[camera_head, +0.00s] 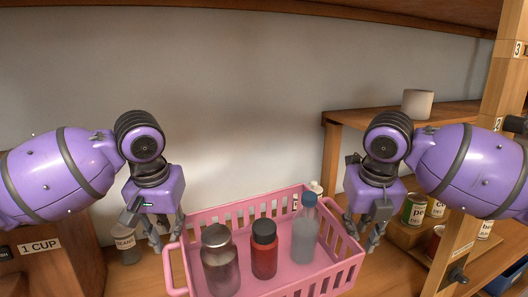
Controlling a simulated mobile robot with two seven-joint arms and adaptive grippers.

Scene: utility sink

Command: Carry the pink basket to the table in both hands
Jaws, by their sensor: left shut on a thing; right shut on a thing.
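The pink basket (270,203) is at the lower middle of the head view, with slotted walls and a handle at each end. It holds a dark-capped jar (221,264), a red bottle with a black cap (264,255) and a clear bottle with a blue cap (304,236). My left gripper (163,246) is shut on the basket's left handle. My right gripper (362,238) is shut on the basket's right end. The basket's front bottom edge is cut off by the frame. I cannot tell whether its underside touches the wooden surface.
A wooden shelf (350,118) at right carries a white cup (417,104). Cans, one green (415,208), stand below it behind a wooden post (497,110). A small jar (125,243) stands left of the basket, near a wooden box labelled 1 CUP (70,262). A plain wall is behind.

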